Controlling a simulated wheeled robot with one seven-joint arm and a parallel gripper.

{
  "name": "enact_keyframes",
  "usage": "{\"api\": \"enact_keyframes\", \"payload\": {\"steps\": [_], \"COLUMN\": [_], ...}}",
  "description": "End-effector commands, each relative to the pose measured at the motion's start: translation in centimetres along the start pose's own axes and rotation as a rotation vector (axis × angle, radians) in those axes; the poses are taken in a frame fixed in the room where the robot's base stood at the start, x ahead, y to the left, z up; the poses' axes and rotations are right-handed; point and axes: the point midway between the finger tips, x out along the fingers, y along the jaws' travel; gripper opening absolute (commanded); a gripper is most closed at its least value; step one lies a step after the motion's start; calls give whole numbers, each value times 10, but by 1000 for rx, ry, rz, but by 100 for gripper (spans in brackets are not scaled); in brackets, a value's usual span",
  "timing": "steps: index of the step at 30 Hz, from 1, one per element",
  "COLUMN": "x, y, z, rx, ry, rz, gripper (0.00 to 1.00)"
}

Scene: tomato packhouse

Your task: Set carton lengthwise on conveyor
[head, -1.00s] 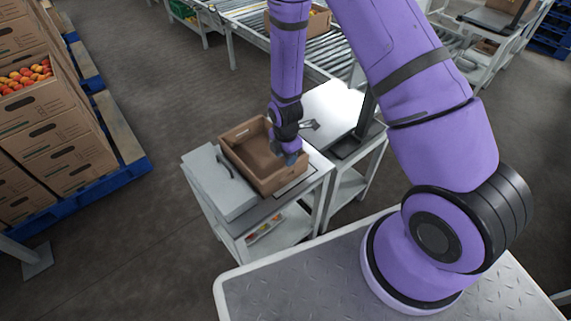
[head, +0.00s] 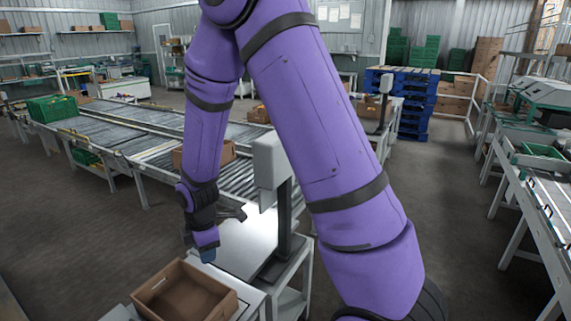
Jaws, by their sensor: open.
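An open, empty brown carton (head: 160,291) sits on a small bench at the bottom left of the head view, its lower edge cut off by the frame. My gripper (head: 207,256) points down near the carton's far right side, apparently clear of the wall and empty. It is open, though its fingers are small here and their gap is hard to see. The roller conveyor (head: 135,148) runs across the room behind the bench. Another brown carton (head: 190,158) stands on it, partly hidden by my arm.
A bright scale plate (head: 238,246) and a post with a grey display (head: 270,165) stand right of my gripper. A green crate (head: 53,108) sits on the conveyor's left part. Blue pallets (head: 415,105) are stacked at the back. Much of the conveyor's rollers are bare.

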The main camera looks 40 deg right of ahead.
Motion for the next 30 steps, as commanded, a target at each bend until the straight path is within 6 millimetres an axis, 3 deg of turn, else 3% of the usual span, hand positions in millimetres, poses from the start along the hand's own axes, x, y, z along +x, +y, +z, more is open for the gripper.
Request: {"api": "enact_keyframes", "payload": {"steps": [3, 8, 15, 24, 30], "x": [-48, -105, -182, -260, -299], "y": [-1, -10, -38, -93, -138], "z": [7, 17, 34, 54, 67], "rx": [133, 316, 589, 929, 1152], "ry": [10, 28, 66, 136, 196], "rz": [40, 83, 141, 205, 241], "gripper": [42, 42, 42, 42, 42]}}
